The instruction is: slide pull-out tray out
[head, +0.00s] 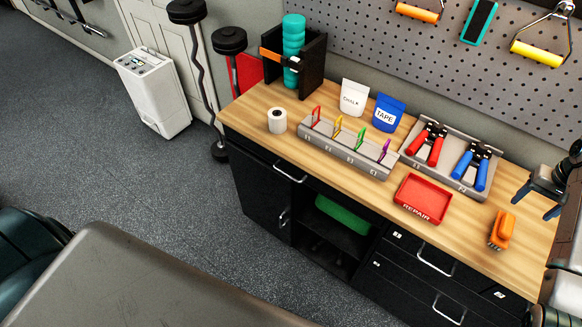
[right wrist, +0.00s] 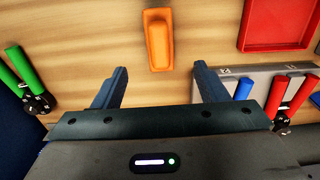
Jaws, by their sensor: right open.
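I cannot tell for sure which part is the pull-out tray. The wooden-topped bench (head: 240,108) has black drawers (head: 400,283) with metal handles at its right front, and another handled front (head: 255,158) at its left. All these fronts look shut. A green item (head: 343,214) sits in the open bay between them. My right gripper (head: 537,204) is open and empty above the right end of the bench top. In the right wrist view its fingers (right wrist: 160,72) point toward an orange brush (right wrist: 157,42), with bare wood between them. My left gripper is not in view.
The bench top holds a red repair tray (head: 424,196), a grey holder (head: 477,190) with red and blue hand grips, a hook rack (head: 345,160), a tape roll (head: 277,120) and chalk and tape pouches. Green-handled grips (right wrist: 25,70) lie near my gripper.

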